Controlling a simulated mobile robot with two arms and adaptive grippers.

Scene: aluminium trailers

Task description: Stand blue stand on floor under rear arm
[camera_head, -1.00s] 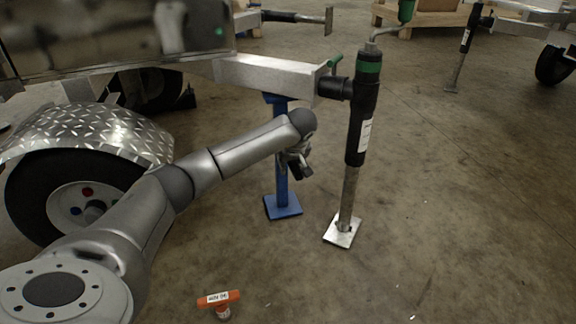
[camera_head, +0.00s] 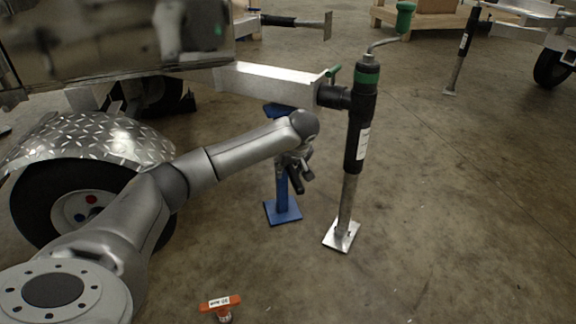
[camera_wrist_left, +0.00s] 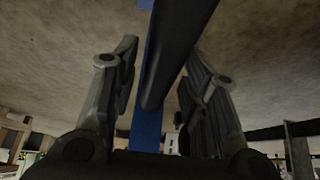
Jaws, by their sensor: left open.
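The blue stand (camera_head: 282,206) stands upright on the concrete floor, with a flat square base plate and its top just under the silver rear arm (camera_head: 262,82) of the trailer. My left gripper (camera_head: 303,176) is open in front of the stand's post and hides part of it. In the left wrist view the blue post (camera_wrist_left: 147,128) shows between the open fingers (camera_wrist_left: 160,75), partly behind a dark tube. I cannot tell whether the fingers touch the post. My right gripper is not in view.
A black jack leg (camera_head: 357,140) with a silver foot stands just right of the blue stand. A wheel under a chequer-plate fender (camera_head: 100,138) is at left. An orange-handled item (camera_head: 220,304) lies at the front.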

